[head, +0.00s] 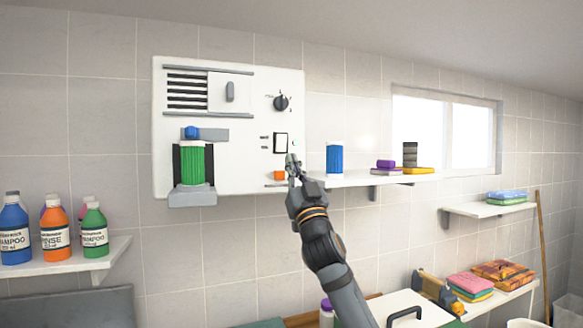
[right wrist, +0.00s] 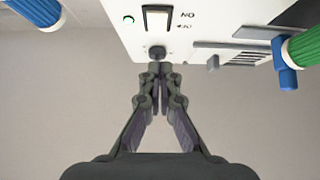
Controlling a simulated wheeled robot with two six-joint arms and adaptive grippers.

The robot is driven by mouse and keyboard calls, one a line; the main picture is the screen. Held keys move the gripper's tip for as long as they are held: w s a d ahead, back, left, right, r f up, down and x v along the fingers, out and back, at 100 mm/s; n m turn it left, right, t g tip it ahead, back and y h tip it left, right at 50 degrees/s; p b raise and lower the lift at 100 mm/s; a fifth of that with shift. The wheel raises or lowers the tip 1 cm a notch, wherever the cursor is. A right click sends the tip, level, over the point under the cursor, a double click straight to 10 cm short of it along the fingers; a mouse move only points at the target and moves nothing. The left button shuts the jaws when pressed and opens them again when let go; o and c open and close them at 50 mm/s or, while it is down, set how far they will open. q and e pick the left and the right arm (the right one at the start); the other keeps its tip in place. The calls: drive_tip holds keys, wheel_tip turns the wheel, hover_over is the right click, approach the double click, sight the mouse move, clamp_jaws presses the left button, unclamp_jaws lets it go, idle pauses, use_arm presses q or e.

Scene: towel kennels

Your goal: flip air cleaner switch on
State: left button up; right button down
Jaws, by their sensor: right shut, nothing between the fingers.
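The air cleaner (head: 230,180) is a white wall panel with a slatted vent, a black dial (head: 281,102) and a green cylinder. Its switch (head: 281,142) is a pale rocker in a dark frame at the lower right; it also shows at the top of the right wrist view (right wrist: 158,20), beside upside-down labels. I cannot tell which way the rocker is tipped. My right gripper (head: 292,160) is shut and empty, just below and right of the switch. In the right wrist view its fingertips (right wrist: 157,70) are close to a small dark knob (right wrist: 157,52); contact is unclear.
A wall shelf (head: 360,180) with a blue cylinder (head: 334,157) stands just right of the panel. Shampoo bottles (head: 54,228) stand on a left shelf. The wall between that shelf and the panel is clear.

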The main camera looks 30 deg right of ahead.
use_arm(q)
wheel_tip(320, 180, down, 6)
drive_tip(key=w+b, duration=0.1)
drive_tip(key=b, duration=0.4)
drive_tip(key=shift+d, duration=0.35)
use_arm(e)
wheel_tip(320, 180, down, 7)
drive_tip(key=s, duration=0.1)
drive_tip(key=shift+s, duration=0.4)
use_arm(q)
drive_tip(key=shift+w+a+f, duration=0.1)
drive_tip(key=shift+w, duration=0.15)
use_arm(e)
drive_tip(key=shift+s+a, duration=0.1)
drive_tip(key=shift+s, duration=0.05)
